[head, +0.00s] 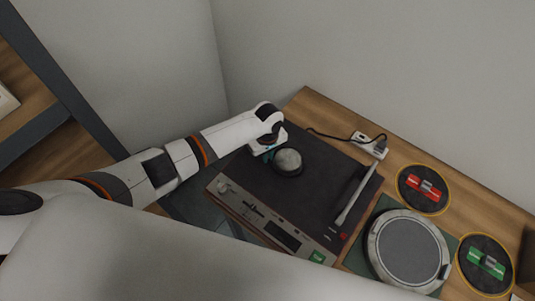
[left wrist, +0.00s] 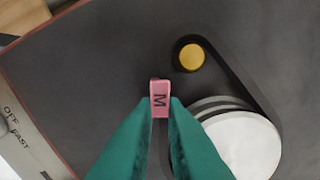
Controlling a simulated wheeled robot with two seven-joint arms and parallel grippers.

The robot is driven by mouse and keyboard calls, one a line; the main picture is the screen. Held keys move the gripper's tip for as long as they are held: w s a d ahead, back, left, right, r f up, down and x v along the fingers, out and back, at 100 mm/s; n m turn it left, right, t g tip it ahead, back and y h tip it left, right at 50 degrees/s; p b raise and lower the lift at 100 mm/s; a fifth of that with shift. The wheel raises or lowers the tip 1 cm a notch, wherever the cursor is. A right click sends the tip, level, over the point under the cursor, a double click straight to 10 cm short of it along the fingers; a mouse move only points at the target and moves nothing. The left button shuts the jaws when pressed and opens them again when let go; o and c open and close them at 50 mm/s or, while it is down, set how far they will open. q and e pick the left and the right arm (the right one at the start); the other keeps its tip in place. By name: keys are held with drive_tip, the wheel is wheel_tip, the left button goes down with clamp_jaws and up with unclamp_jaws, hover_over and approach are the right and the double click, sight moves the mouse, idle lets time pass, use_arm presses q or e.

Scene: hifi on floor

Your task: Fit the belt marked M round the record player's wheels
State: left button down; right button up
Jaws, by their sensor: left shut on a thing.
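The record player (head: 320,190) lies on a wooden top, its dark deck bare around a silver wheel (head: 288,160). In the left wrist view the silver wheel (left wrist: 242,145) is at the lower right and a small brass wheel (left wrist: 190,56) is above it. My left gripper (head: 266,147) is beside the silver wheel. Its teal fingers (left wrist: 160,112) are shut on the belt's pink tab marked M (left wrist: 160,95), just left of the two wheels. A dark band runs past the right of both wheels; I cannot tell whether it is belt or recess. My right gripper is out of view.
A tonearm (head: 354,197) lies along the deck's right side. A round platter (head: 408,247) rests on a green mat to the right. Round dark pads hold a red-tabbed piece (head: 425,188) and a green-tabbed piece (head: 486,262). A power strip (head: 370,144) is behind, near the wall.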

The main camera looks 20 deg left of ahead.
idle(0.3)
use_arm(q)
drive_tip(key=c, duration=1.4)
unclamp_jaws()
drive_tip(key=shift+r, duration=0.1)
